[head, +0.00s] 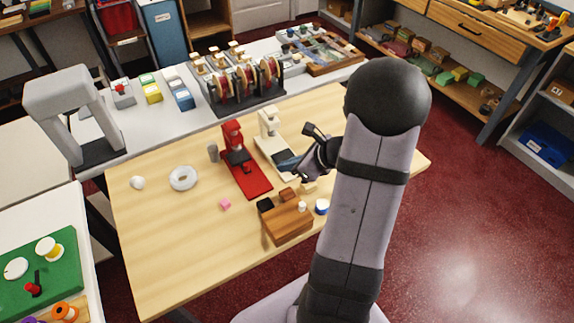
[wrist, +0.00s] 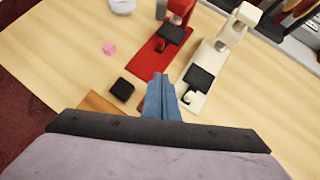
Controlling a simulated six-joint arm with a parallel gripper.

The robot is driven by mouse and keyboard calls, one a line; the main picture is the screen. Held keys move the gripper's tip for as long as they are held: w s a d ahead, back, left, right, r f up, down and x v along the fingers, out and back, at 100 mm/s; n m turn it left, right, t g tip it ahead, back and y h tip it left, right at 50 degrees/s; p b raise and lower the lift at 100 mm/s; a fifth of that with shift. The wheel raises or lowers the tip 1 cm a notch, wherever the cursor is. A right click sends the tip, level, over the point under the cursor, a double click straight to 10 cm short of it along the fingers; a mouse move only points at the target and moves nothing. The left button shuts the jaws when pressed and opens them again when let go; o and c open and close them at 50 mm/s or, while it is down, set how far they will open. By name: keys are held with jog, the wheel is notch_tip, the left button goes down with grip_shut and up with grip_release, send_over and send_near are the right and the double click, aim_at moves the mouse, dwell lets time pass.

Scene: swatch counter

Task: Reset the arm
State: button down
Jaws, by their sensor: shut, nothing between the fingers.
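My gripper (head: 287,165) is shut and empty in the head view. It is above the table beside the cream swatch device (head: 268,122), near its dark pad. In the wrist view its blue-grey fingers (wrist: 161,95) are together at the bottom centre, between the red device (wrist: 158,55) and the cream device (wrist: 215,55). My arm comes in from the lower right of the head view and hides part of the table's right side. Whether the fingers touch anything below them I cannot tell.
A wooden block (head: 288,224) with small items stands at the table's front. The table's left part (head: 160,240) is mostly clear. A grey counter (head: 195,122) stands behind.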

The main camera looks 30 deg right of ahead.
jog(key=s+a+n+g+y, duration=0.1)
jog(key=s+a+n+g, duration=0.4)
jog(key=a+n, duration=0.65)
jog(key=s+a+r+n+g+h, duration=0.1)
jog(key=s+a+n+g+h, duration=0.2)
jog(key=s+n, duration=0.8)
jog(key=n+h, duration=0.2)
jog(key=n, duration=0.6)
jog(key=shift+s+a+r, duration=0.2)
jog(key=shift+s+a, duration=0.1)
